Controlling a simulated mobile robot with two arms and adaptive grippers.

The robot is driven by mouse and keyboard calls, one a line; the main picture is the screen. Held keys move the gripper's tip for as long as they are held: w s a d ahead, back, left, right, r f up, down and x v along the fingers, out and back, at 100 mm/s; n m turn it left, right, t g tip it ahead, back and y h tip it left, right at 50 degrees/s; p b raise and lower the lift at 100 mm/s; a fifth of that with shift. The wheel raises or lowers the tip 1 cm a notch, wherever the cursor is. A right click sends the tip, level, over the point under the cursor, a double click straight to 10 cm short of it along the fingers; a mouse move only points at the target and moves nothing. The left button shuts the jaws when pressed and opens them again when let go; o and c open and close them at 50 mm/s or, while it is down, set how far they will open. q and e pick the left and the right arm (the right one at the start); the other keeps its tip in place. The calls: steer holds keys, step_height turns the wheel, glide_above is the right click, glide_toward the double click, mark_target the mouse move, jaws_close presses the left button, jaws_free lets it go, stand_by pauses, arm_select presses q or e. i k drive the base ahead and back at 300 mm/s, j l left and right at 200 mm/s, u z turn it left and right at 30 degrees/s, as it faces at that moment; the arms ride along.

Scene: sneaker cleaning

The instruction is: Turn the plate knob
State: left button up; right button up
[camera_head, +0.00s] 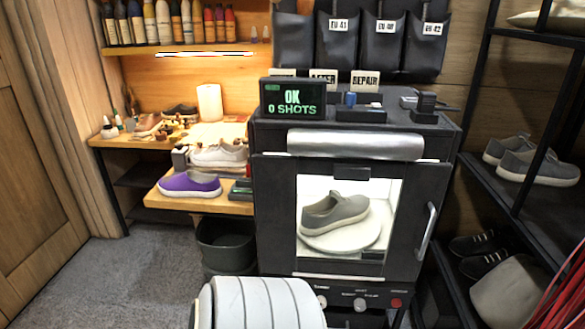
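A black cabinet (277,220) stands in the middle with a window in its front door. Through it, a grey sneaker (335,212) shows on a round white plate (345,238) in a lit chamber. Below the door is a control strip with a pale knob (322,301) at the left, another pale knob (360,304) in the middle and a red round control (396,303) at the right. The labels are too small to read surely, so I cannot tell which is the plate knob. Neither of my grippers shows. A white ribbed part of my own body fills the bottom middle, close to the left knob.
The door has a vertical handle (427,231) at its right. A display (292,98) on top reads "OK 0 SHOTS". A dark bin (225,243) stands left of the cabinet, below a bench with a purple shoe (190,185). A shoe rack (515,207) is close at right. Floor at left is clear.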

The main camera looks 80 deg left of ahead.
mark_target(323, 301)
steer(key=u, duration=2)
